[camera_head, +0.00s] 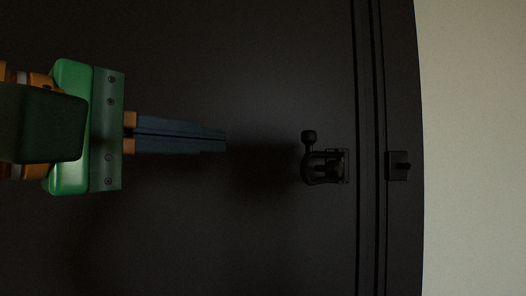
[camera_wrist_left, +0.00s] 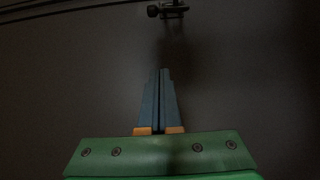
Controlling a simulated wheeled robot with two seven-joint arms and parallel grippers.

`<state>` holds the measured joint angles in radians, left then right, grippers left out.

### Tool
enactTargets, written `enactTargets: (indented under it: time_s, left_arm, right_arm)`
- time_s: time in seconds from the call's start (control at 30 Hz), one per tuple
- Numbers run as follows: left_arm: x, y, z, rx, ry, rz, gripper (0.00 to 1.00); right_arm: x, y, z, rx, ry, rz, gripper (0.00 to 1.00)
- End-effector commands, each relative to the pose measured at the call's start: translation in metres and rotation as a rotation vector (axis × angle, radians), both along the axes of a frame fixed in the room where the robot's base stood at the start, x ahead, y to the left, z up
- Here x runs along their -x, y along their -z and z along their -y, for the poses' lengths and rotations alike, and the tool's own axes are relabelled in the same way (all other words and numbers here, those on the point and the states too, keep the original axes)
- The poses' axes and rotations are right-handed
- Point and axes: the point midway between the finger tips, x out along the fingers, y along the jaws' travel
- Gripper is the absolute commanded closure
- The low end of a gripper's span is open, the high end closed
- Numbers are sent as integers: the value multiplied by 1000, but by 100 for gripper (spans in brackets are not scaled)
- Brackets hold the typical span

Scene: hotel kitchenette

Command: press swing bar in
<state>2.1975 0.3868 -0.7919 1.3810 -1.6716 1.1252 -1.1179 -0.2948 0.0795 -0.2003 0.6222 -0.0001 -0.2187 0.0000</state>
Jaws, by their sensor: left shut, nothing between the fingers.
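The swing bar (camera_head: 310,160) is a dark, curved metal piece with a round knob, mounted on the dark door (camera_head: 240,60) near its right edge in the head view. It also shows at the top of the left wrist view (camera_wrist_left: 168,10). My left gripper (camera_head: 225,139) comes in from the left, its blue-grey fingers shut and empty. The fingertips point at the bar and are apart from it, with a clear gap. The fingers show in the left wrist view too (camera_wrist_left: 160,72). My right gripper is not in view.
A small dark catch with a stud (camera_head: 398,166) sits on the door frame (camera_head: 400,80), right of the bar. A pale wall (camera_head: 475,150) lies beyond the frame. The door surface around the gripper is flat and clear.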

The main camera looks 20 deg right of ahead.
Motion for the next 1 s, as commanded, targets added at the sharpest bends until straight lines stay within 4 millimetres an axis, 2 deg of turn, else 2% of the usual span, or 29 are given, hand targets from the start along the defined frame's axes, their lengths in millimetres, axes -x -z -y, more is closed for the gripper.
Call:
enactTargets:
  time_s: [0.07,0.17,0.57,0.63,0.73,1.0]
  left_arm:
    - [2,-4,0,-27,-16,42,100]
    - [-6,-6,11,-31,-14,41,100]
    - [-60,-10,79,-26,-10,35,100]
    - [-47,-4,82,-27,-10,45,100]
    - [-33,-3,86,-26,-10,43,100]
    - [-21,-2,90,-24,-12,41,100]
  right_arm:
    - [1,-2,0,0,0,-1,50]
    - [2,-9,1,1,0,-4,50]
    - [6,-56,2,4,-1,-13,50]
    - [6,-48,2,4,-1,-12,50]
    - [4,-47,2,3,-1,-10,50]
    - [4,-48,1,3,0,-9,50]
